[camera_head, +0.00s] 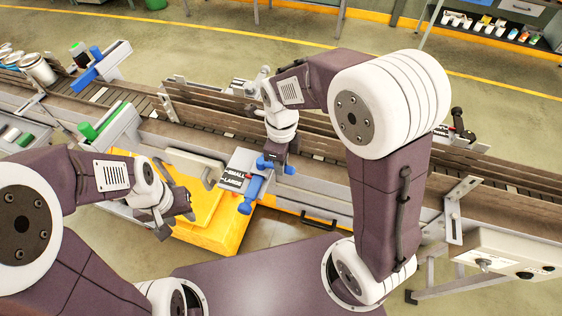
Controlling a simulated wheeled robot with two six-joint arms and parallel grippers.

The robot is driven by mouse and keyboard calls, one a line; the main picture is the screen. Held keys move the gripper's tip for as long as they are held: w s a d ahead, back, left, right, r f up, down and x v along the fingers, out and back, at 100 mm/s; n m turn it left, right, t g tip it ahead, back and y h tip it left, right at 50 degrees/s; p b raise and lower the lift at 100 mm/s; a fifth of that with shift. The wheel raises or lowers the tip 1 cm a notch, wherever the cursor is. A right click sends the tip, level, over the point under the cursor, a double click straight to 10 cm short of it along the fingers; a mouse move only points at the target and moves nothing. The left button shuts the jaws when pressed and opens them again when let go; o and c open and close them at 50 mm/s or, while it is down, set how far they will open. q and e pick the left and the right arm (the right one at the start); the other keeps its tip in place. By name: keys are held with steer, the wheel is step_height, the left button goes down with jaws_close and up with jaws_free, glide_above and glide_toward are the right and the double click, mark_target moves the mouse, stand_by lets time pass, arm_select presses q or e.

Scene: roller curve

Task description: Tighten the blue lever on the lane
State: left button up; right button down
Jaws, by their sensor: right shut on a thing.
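The blue lever (264,164) shows at the near edge of the lane, its blue parts sticking out on both sides of my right gripper (277,158). My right gripper reaches down over it and is shut on it; the fingers hide its middle. Just below is a grey plate (236,169) marked SMALL and LARGE, with a blue handle (250,195) on it. My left gripper (180,208) hangs left of that plate, apart from it, over the yellow platform; its finger gap is not clear.
The roller lane (150,130) with brown side rails runs across the picture. Metal cans (38,70) stand at the far left. A grey control box (510,262) is at the lower right.

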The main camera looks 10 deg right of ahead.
steer(key=c, duration=1.3)
jaws_free()
steer(key=shift+r, duration=0.4)
step_height(320, 180, up, 8)
steer(key=shift+r+b, duration=0.1)
steer(key=shift+b, duration=0.7)
steer(key=shift+s, duration=0.1)
